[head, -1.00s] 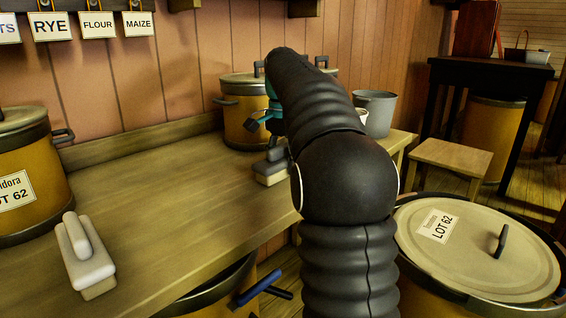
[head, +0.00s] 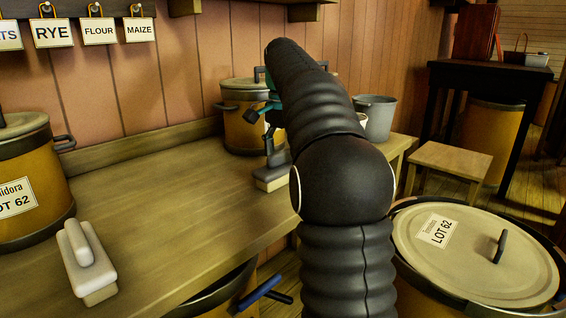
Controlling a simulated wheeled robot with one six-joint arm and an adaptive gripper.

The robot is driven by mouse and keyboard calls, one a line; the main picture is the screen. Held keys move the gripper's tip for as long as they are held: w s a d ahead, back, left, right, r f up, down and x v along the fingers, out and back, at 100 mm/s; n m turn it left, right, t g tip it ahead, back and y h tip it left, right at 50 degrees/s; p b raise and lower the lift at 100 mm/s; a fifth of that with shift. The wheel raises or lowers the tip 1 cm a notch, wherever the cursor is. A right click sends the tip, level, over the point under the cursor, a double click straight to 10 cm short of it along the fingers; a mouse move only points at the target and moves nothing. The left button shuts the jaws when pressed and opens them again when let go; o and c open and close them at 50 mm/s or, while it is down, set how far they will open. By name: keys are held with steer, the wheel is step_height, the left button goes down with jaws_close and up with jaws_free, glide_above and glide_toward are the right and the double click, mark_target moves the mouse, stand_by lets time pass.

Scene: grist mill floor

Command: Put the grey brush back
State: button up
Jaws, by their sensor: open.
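The grey brush (head: 271,179) sits on the bench towards its far right end, bristles down, in front of a yellow pot. My arm partly hides it. My gripper (head: 273,146), with teal and dark parts, is open just above the brush and largely hidden behind my dark arm. I cannot tell whether its fingertips touch the brush. A second, paler whitish brush (head: 87,256) stands on the bench at the near left, well away from my gripper.
Yellow lidded pots stand at the left (head: 28,185) and back (head: 240,132) of the bench (head: 165,200). A grey bucket (head: 374,118) is beyond my arm. A large lidded barrel (head: 475,250) is at the right. The bench middle is clear.

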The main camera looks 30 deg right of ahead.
steer(key=shift+r, duration=2.15)
